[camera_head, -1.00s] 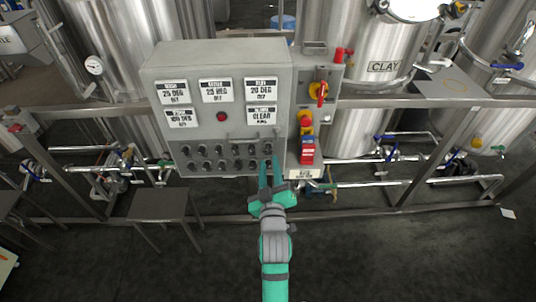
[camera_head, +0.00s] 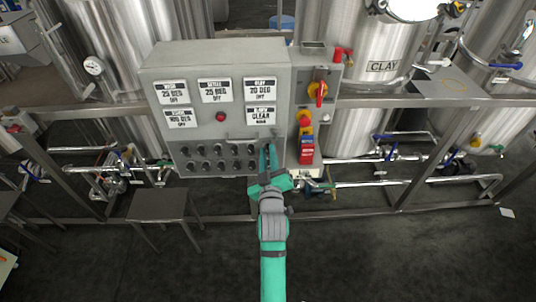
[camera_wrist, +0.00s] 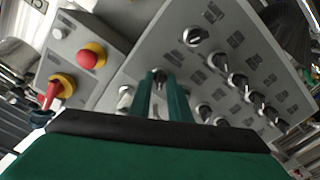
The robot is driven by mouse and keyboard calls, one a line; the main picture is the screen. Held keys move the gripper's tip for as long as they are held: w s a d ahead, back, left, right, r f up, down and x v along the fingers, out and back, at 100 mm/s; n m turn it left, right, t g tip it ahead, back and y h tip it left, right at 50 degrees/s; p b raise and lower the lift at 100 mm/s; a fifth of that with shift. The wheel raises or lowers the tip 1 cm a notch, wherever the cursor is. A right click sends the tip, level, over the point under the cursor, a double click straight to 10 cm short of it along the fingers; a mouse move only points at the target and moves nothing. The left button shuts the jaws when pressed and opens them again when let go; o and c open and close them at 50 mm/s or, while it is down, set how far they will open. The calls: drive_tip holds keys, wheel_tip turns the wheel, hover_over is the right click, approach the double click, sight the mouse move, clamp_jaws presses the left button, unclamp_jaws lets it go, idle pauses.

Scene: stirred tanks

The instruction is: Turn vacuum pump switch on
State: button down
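The grey control panel (camera_head: 235,115) carries rows of small black switches (camera_head: 220,158) along its lower front. Their labels are too small to read, so I cannot tell which one is the vacuum pump switch. My gripper (camera_head: 268,148) reaches up to the right end of the upper row, and its fingers cover part of it. In the wrist view, my two green fingers (camera_wrist: 159,80) stand a narrow gap apart, with a dark switch (camera_wrist: 158,75) at their tips. Whether they grip it or only surround it is unclear. Several other switches (camera_wrist: 217,62) show to the right.
A side box right of the panel bears a red-and-yellow rotary switch (camera_head: 318,90) and a red block (camera_head: 306,154). A red button (camera_wrist: 88,58) on a yellow ring shows in the wrist view. A red lamp (camera_head: 221,117) sits mid-panel. Steel pipes (camera_head: 400,182) run behind.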

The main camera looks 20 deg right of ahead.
drive_tip(key=shift+m, duration=0.4)
drive_tip(key=m, duration=0.5)
drive_tip(key=shift+m, duration=0.3)
drive_tip(key=m, duration=0.5)
drive_tip(key=shift+m, duration=0.4)
drive_tip(key=c, duration=1.9)
unclamp_jaws()
drive_tip(key=shift+o, duration=0.2)
drive_tip(key=v, duration=1)
drive_tip(key=shift+s, duration=0.4)
